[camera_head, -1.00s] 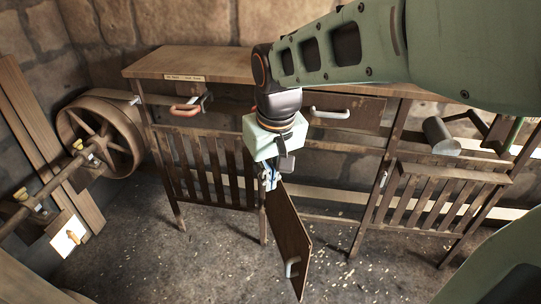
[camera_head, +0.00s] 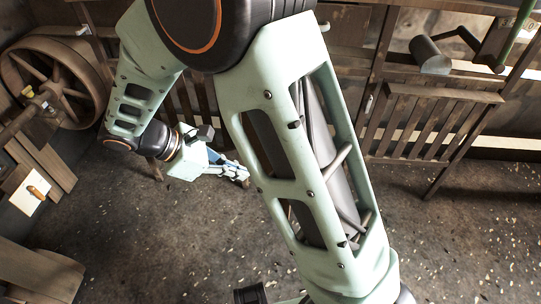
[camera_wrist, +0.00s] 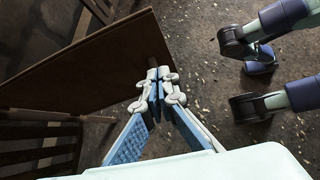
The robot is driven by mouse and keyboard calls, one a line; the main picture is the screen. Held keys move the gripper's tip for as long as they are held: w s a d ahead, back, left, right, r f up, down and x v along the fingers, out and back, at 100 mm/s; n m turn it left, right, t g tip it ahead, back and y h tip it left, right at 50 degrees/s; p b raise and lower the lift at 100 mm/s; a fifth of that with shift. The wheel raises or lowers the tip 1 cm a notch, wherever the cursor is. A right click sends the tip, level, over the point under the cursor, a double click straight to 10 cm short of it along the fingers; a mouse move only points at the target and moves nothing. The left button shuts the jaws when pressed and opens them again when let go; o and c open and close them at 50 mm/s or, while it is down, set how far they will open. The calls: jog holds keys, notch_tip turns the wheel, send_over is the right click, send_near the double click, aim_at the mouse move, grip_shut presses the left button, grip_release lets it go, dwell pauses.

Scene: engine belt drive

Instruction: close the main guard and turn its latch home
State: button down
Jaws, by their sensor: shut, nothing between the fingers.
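A brown flat panel (camera_wrist: 90,60), which looks like the swung-out guard, fills the upper left of the wrist view. In the head view my arm hides it. My gripper (camera_wrist: 158,78) is shut and empty, with its fingertips at the panel's right-hand edge; I cannot tell if they touch it. In the head view my gripper (camera_head: 242,174) is low over the floor, left of my large arm link. A small pale piece (camera_head: 368,103) sits on the frame post at right; I cannot tell if it is the latch.
A large spoked wheel (camera_head: 50,85) stands at the left, above a pale block with an orange knob (camera_head: 36,192). A slatted panel (camera_head: 425,125) and a grey cylinder on a crank (camera_head: 430,55) are at the right. The floor (camera_head: 130,240) in front is mostly clear.

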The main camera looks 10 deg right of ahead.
jog(key=w+d+f+n+b, duration=0.1)
jog(key=d+f+b, duration=0.3)
jog(key=d+f, duration=0.4)
jog(key=shift+w+d+f, duration=0.4)
jog(key=shift+w+d, duration=0.1)
jog(key=shift+d, duration=0.7)
